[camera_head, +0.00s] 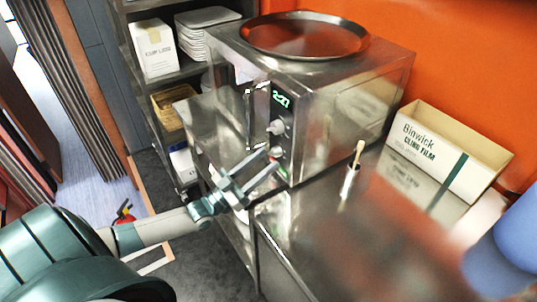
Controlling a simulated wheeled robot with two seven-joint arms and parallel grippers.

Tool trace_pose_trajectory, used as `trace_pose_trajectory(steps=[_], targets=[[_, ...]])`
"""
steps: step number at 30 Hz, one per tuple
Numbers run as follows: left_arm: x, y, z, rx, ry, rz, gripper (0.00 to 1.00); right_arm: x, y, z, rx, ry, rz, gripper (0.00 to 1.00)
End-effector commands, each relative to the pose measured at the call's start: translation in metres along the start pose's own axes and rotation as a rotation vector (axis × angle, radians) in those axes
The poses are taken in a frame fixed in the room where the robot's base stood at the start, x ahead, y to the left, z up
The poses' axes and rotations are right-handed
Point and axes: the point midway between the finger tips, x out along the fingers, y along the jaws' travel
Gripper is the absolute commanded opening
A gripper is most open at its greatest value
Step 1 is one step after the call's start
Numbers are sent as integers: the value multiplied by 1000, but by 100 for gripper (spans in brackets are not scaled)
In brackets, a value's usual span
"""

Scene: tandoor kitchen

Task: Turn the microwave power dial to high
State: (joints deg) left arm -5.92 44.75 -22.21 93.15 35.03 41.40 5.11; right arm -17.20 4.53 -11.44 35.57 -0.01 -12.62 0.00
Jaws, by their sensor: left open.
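The steel microwave (335,100) stands on the steel counter, with a green lit display (281,98) on its narrow control panel. An upper dial (276,127) shows below the display. A lower knob (277,152) sits beneath it, partly behind a fingertip. I cannot read any dial marks or tell which one sets power. My left gripper (267,164) is open in front of the panel's lower part, its fingers pointing at the lower knob. Nothing shows between the fingers, and contact with the knob cannot be told. My right gripper is not in view.
A round steel tray (304,36) lies on top of the microwave. A cling film box (446,155) and a brush-like tool in a small holder (351,170) stand on the counter (300,230) to the right. Shelves with white trays (205,30) and a carton (153,48) stand at the back left.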

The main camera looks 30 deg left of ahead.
Motion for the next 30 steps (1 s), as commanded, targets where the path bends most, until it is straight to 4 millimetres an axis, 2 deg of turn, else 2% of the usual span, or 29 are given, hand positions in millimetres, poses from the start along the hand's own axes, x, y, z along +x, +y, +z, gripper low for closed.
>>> trace_pose_trajectory(steps=[6,17,18,23,30], targets=[[19,0,-1,0,1,0,43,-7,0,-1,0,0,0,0],[22,0,1,-1,-1,0,43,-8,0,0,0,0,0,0],[22,0,1,-1,-1,0,40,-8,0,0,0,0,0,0],[22,0,1,-1,-1,0,2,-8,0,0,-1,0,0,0],[22,0,1,5,-1,3,2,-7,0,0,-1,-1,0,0]])
